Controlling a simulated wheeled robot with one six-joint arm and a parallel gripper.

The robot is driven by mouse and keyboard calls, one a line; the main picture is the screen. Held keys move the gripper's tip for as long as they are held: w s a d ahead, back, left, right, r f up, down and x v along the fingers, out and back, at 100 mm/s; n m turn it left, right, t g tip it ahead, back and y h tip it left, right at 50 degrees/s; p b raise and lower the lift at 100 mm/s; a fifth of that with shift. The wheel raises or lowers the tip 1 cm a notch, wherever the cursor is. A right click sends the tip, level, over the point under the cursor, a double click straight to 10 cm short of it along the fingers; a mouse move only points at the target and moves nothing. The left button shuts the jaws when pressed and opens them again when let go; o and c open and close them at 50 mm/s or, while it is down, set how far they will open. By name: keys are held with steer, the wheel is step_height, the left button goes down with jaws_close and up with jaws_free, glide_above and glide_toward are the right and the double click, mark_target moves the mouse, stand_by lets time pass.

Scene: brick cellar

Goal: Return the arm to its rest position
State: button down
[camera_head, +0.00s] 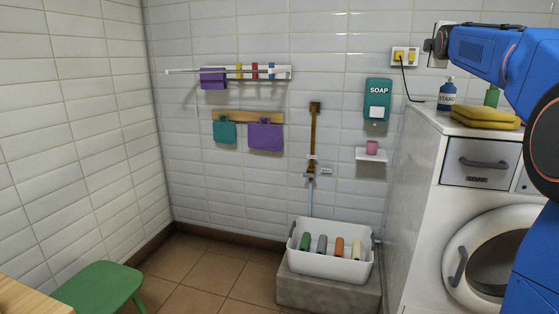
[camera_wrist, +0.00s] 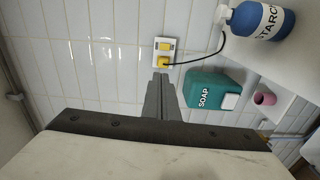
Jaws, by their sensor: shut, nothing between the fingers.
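My blue arm (camera_head: 490,52) reaches in from the right edge of the head view, above the washing machine, with its end pointing left. My gripper (camera_head: 428,46) is at the arm's end, small and dark, in front of the tiled wall near the socket. In the wrist view my gripper's dark fingers (camera_wrist: 161,82) are together and hold nothing. Their tips appear just below the yellow plug in that picture; I cannot tell the distance to the wall.
The washing machine (camera_head: 425,190) carries a starch bottle (camera_head: 447,95) and a yellow folded cloth (camera_head: 485,117) below my arm. A socket with a plug and cord (camera_head: 404,56), and a soap dispenser (camera_head: 377,100), are on the wall. A white basin (camera_head: 330,268) stands lower. The floor's middle is clear.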

steer(key=s+a+f+m+g+y, duration=0.1)
steer(key=s+a+f+m+g, duration=0.15)
steer(key=s+a+f, duration=0.45)
steer(key=s+a+f+m+g+y, duration=0.1)
steer(key=s+a+f+m+g, duration=0.15)
steer(key=s+f, duration=0.7)
steer(key=s+a+f+m+g+y, duration=0.1)
steer(key=s+a+f+m, duration=0.3)
steer(key=s+f, duration=0.5)
steer(key=s+a+f+m+g+y, duration=0.1)
steer(key=s+a+f+m+g, duration=0.1)
steer(key=s+f, duration=1.1)
steer(key=s+a+f+m+g+y, duration=0.1)
steer(key=s+a+f+m+g, duration=0.2)
steer(key=s+f, duration=1.1)
steer(key=s+a+g, duration=0.1)
steer(key=s+a, duration=0.2)
steer(key=s, duration=0.1)
steer(key=shift+s+g, duration=0.3)
steer(key=shift+s, duration=0.05)
